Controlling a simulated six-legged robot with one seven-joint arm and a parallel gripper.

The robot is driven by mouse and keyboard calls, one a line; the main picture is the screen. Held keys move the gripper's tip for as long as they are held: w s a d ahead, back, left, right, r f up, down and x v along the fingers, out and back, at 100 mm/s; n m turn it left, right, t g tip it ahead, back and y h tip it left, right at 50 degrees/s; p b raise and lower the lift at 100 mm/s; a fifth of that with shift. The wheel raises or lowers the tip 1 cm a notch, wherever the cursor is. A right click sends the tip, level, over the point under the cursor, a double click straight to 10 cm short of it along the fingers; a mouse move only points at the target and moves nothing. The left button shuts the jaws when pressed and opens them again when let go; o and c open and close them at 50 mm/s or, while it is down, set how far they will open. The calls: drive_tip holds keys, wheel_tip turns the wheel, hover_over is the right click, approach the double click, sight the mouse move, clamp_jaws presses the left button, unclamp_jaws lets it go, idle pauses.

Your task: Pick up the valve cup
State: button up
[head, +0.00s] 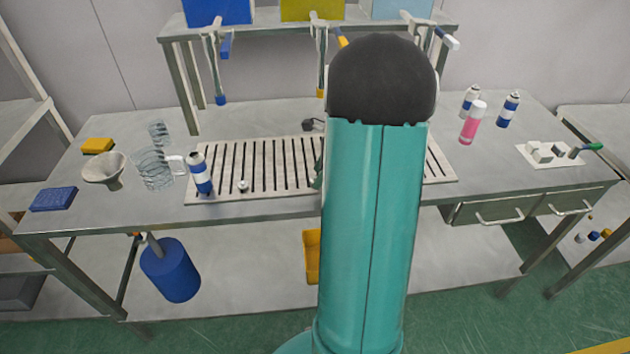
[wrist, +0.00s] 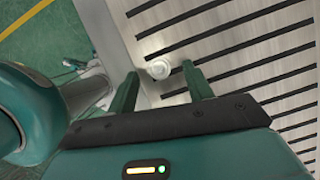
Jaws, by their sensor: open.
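A small white valve cup (head: 243,185) sits on the slatted board (head: 262,160) in the head view, just right of a blue-and-white can (head: 201,174). In the wrist view a small whitish round piece, which looks like the valve cup (wrist: 158,68), lies on the board's plain edge, close to the slots. My gripper (wrist: 160,76) is open, its two green fingers apart, with this piece showing between the fingertips. The gap in depth is hard to judge, and I see no contact. In the head view my arm hides most of the gripper.
A clear coil (head: 152,168), a funnel (head: 104,170) and a blue sponge-like block (head: 54,199) stand at the left. A pink can (head: 473,123) and blue-and-white cans stand at the right. A raised shelf (head: 270,30) with hanging nozzles stands behind the board.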

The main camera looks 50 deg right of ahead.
drive_tip(key=shift+w+a+f, duration=0.1)
drive_tip(key=shift+a+f, duration=0.05)
drive_tip(key=shift+f, duration=0.3)
drive_tip(key=shift+c, duration=0.4)
drive_tip(key=c, duration=1)
drive_tip(key=shift+r, duration=0.15)
